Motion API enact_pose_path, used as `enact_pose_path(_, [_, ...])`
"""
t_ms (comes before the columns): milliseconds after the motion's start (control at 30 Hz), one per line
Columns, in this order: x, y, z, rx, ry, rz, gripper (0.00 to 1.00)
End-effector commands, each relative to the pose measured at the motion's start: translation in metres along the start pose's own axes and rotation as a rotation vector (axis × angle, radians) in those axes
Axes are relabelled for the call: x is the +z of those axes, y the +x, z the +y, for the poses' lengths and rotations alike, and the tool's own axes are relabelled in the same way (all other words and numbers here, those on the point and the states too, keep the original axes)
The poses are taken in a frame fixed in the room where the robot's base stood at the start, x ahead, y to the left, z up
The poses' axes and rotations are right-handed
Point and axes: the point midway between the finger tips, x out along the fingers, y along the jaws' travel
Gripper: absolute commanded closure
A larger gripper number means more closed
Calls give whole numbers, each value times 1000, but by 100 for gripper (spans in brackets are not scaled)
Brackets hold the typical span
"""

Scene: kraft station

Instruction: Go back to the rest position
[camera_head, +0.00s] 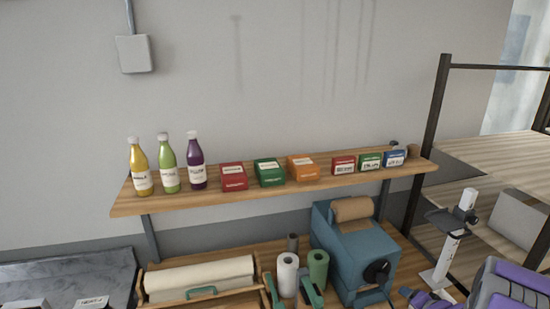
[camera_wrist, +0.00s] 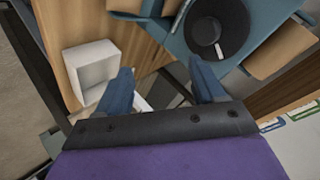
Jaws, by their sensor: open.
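My gripper (camera_wrist: 160,67) shows in the wrist view with its two blue fingers spread apart. Nothing is between the fingertips. Beyond them are a wooden surface and part of a blue machine (camera_wrist: 180,38) with a round black part (camera_wrist: 217,30). A white open box (camera_wrist: 80,62) lies to the left of the fingers in that view. In the head view, purple and grey parts of my arm show at the bottom right, to the right of the blue machine (camera_head: 340,240). The fingers cannot be made out clearly there.
A wooden wall shelf (camera_head: 150,205) holds three bottles and several small boxes. Below it, a wooden tray (camera_head: 205,301) with a paper roll and green and white rolls stand on the bench. A white stand (camera_head: 453,245) and a dark-framed rack (camera_head: 438,100) are at right.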

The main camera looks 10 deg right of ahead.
Motion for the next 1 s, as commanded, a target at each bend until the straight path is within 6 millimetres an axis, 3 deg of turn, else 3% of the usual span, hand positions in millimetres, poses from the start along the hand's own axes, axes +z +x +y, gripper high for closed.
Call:
enact_pose_path(267, [9,-26,-42,256,-263,-30,31])
enact_pose_path(467, [40,-65,-69,406,-400,-109,31])
enact_pose_path(767, [122,-142,-102,538,-563,-315,31])
enact_pose_path(1000, [212,-217,-113,549,-691,-562,31])
